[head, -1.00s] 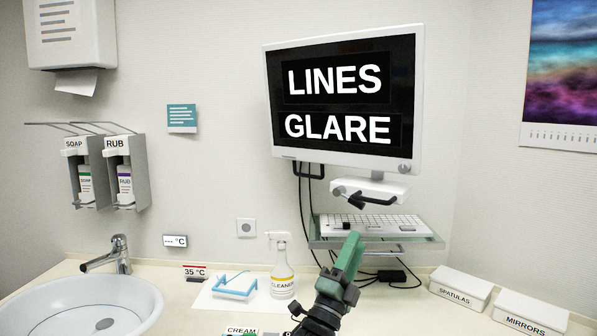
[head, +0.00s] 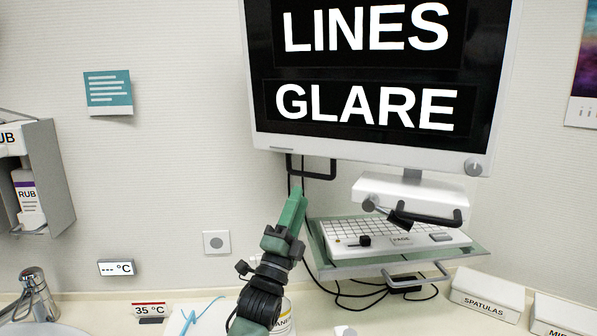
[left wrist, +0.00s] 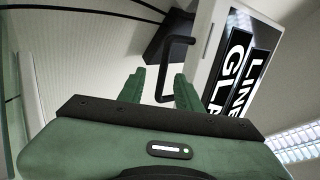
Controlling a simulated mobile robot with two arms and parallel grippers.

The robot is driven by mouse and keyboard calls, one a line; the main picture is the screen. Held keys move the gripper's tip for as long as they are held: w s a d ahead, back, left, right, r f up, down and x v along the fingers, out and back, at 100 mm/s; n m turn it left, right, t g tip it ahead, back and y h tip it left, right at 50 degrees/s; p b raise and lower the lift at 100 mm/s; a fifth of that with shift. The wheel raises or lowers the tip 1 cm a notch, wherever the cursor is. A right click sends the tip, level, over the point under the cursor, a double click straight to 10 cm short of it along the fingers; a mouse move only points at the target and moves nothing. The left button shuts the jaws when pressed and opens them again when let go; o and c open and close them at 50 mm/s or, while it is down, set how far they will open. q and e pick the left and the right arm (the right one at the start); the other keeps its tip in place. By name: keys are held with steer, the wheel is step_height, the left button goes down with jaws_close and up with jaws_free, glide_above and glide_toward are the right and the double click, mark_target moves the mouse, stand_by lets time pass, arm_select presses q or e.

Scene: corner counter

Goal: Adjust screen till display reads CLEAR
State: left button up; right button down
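The screen (head: 380,72) hangs on the wall and its display reads LINES above GLARE. A round grey knob (head: 473,168) sits at its lower right corner. A black handle (head: 318,177) hangs under its lower left edge. My left gripper (head: 291,203) is just below this handle, pointing up. In the left wrist view my left gripper (left wrist: 158,80) has its fingers apart with nothing held. The black handle (left wrist: 163,72) shows just ahead, between the fingertips in the picture; I cannot tell the depth gap. The screen (left wrist: 208,60) stands at the right there. My right gripper is out of view.
Below the screen are a white bracket with a black bar (head: 440,217), a glass shelf (head: 350,266) and a keyboard (head: 385,233). Cables hang behind. A SPATULAS box (head: 487,297) is at lower right, and a soap holder (head: 48,170) at left.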

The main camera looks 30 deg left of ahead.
mark_target(310, 175)
arm_select(q)
steer(key=r, duration=0.1)
steer(key=w+r, duration=0.1)
steer(key=w+r+p, duration=0.1)
steer(key=shift+w+d+r, duration=0.15)
steer(key=shift+d+r, duration=0.05)
steer(key=shift+d, duration=0.1)
steer(key=x, duration=0.3)
steer(key=shift+w+a+f, duration=0.1)
steer(key=shift+w+a, duration=0.15)
steer(key=shift+w, duration=0.15)
steer(key=shift+d, duration=0.1)
jaws_close()
stand_by(0.7)
